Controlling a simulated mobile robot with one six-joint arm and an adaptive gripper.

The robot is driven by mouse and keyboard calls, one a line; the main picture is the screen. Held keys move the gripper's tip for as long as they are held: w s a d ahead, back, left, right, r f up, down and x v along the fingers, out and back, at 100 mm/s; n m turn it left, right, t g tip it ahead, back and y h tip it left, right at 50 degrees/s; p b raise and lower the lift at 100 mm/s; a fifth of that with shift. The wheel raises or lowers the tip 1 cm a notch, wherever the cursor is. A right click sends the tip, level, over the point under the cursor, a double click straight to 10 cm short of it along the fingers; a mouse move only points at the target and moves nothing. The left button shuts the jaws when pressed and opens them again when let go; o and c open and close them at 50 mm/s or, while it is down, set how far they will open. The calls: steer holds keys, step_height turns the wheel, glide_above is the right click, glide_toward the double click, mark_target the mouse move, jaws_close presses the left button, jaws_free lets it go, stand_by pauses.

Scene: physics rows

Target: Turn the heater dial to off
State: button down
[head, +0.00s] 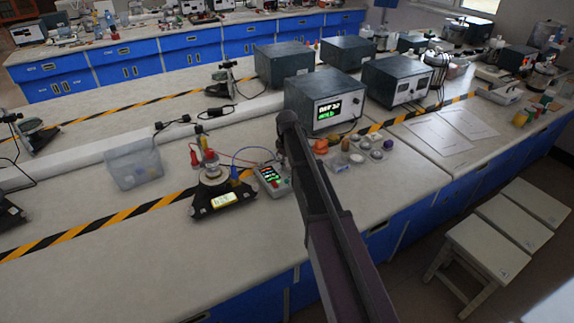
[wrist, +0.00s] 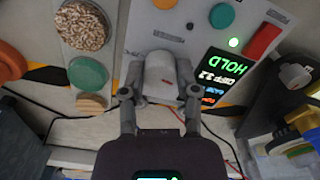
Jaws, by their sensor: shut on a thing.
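The heater control box (head: 284,192) is a small pale unit on the near bench, with a lit display and a red switch. In the wrist view its panel (wrist: 150,32) shows a grey-white cylindrical dial (wrist: 161,76), a green light, a red switch (wrist: 263,41) and a display (wrist: 222,70). My gripper (wrist: 156,92) is shut on the dial, one finger on each side. The dial's pointer mark is not visible. In the head view my arm hides the dial.
A large instrument (head: 298,108) with a lit display stands behind. Small jars and discs, including an orange one (head: 320,146), lie close on the right. Bench front is clear.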

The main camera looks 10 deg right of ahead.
steer(key=shift+n, duration=1.3)
steer(key=shift+c, duration=1.8)
jaws_free()
steer(key=shift+m, duration=0.4)
